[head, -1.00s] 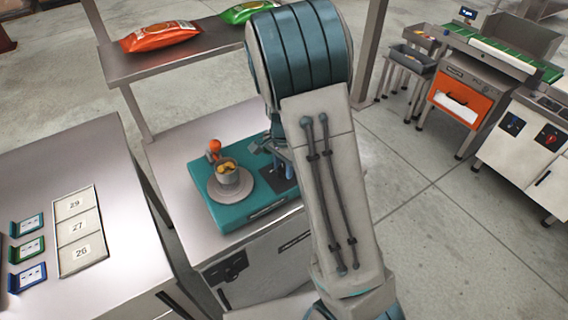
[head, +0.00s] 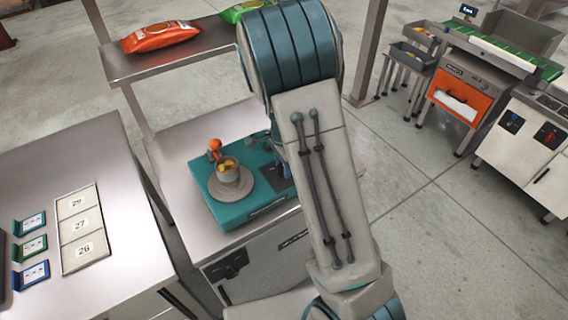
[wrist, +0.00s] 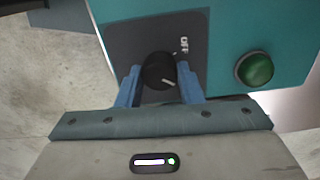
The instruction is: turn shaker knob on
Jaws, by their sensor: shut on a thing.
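The shaker (head: 240,212) is a teal box on the metal bench, with a round grey plate on top that carries a cup (head: 229,172) of yellow-orange pieces. In the head view my arm hides most of the gripper and the knob.
A green button (wrist: 254,69) is right of the knob panel. An orange-tipped lever (head: 214,146) stands behind the cup. A shelf (head: 180,62) with an orange bag (head: 160,37) is above the bench. A table with numbered cards (head: 80,226) stands at left.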

